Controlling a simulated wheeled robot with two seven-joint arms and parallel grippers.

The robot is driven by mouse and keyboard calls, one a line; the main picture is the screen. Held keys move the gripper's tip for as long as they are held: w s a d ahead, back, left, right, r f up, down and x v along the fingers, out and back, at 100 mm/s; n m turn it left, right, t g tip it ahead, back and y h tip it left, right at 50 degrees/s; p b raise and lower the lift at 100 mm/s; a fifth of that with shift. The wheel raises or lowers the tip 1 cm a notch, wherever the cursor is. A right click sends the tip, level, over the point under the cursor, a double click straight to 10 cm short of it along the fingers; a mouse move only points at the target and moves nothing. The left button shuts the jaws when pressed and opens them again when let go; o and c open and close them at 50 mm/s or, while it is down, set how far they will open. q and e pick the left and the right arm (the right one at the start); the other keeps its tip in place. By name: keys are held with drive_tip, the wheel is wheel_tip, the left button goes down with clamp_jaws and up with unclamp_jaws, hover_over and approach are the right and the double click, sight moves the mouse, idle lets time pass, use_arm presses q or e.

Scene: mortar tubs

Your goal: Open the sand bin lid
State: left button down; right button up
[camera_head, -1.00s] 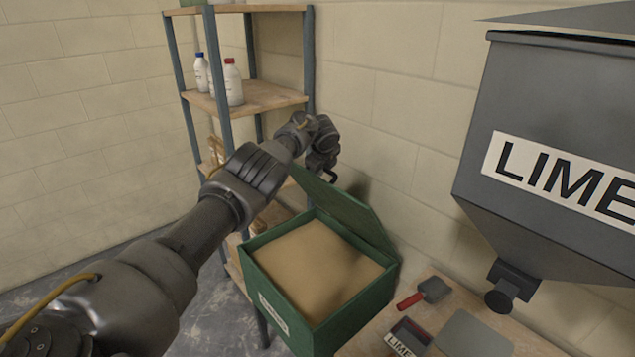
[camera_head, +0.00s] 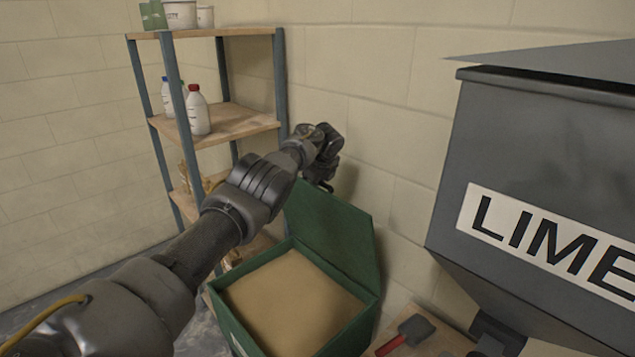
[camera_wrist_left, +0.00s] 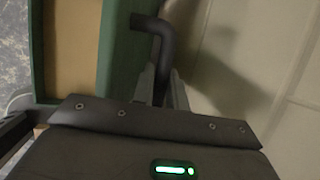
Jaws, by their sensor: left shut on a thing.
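The green sand bin (camera_head: 357,322) stands open, filled with tan sand (camera_head: 292,300). Its green lid (camera_head: 335,232) is raised and leans back near the wall. My left gripper (camera_head: 322,180) is at the lid's upper left edge. In the left wrist view, my left gripper (camera_wrist_left: 165,88) is shut on the dark bent lid handle (camera_wrist_left: 160,45); the green lid (camera_wrist_left: 122,55) is beside it. The fingertips are partly hidden in the head view. My right gripper does not show.
A grey hopper labelled LIME (camera_head: 540,190) hangs at the right. A shelf (camera_head: 235,122) with bottles and tubs stands behind my left arm. A red-handled trowel (camera_head: 408,334) lies on the bench right of the bin. The block wall is close behind the lid.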

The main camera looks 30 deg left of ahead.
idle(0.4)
use_arm(q)
drive_tip(key=c, duration=1.6)
unclamp_jaws()
drive_tip(key=shift+w, duration=0.1)
drive_tip(key=shift+o, duration=1)
drive_tip(key=shift+w+f, duration=0.15)
drive_tip(key=shift+v, duration=0.85)
drive_tip(key=b+v, duration=0.3)
drive_tip(key=v, duration=0.6)
